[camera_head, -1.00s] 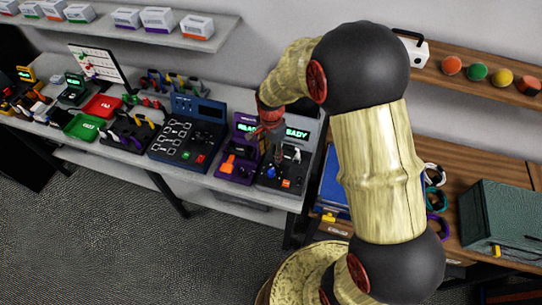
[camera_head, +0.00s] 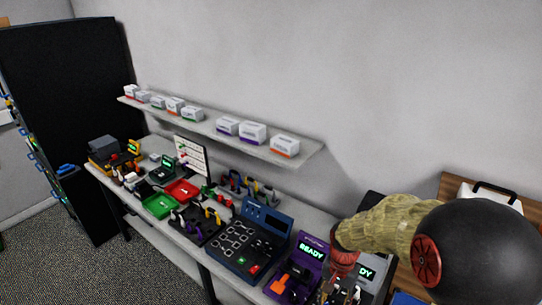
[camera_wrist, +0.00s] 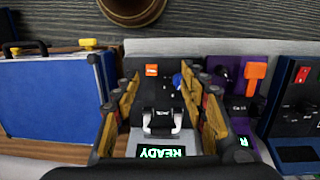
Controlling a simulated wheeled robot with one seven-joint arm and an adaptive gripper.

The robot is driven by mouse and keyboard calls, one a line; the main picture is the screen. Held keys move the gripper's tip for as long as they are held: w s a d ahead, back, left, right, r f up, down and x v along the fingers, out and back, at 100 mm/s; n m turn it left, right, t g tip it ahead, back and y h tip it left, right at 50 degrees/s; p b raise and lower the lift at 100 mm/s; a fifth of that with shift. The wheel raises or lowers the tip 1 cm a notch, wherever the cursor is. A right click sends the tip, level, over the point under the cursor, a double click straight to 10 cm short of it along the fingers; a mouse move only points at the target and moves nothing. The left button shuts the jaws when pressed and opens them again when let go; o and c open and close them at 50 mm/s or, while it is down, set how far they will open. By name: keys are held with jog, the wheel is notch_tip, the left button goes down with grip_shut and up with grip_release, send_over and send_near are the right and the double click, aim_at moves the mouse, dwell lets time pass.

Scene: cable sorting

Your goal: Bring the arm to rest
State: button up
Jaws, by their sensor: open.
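My arm (camera_head: 395,228) reaches in from the lower right in the head view, over the right end of the workbench. Its red wrist part (camera_head: 344,262) hangs above the bench beside the purple READY station (camera_head: 295,272). In the wrist view my gripper (camera_wrist: 163,85) is open, with its two fingers apart and nothing held between them. Between and below the fingers is a dark station with an orange button (camera_wrist: 151,70), a white-and-black part (camera_wrist: 161,121) and a green READY display (camera_wrist: 162,151). Whether the fingers touch the station cannot be told.
The blue station (camera_head: 251,238), red tray (camera_head: 182,190) and green tray (camera_head: 160,206) stand along the bench. A shelf (camera_head: 225,127) with white boxes is above. A blue case (camera_wrist: 50,98) lies left in the wrist view. The purple station (camera_wrist: 245,75) is close right.

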jog(key=s+r+n+t+b, duration=0.6)
jog(key=s+r+n+b, duration=0.1)
jog(key=s+r+b, duration=0.6)
jog(key=s, duration=0.2)
jog(key=shift+s+r+t, duration=0.15)
jog(key=shift+s+t, duration=0.25)
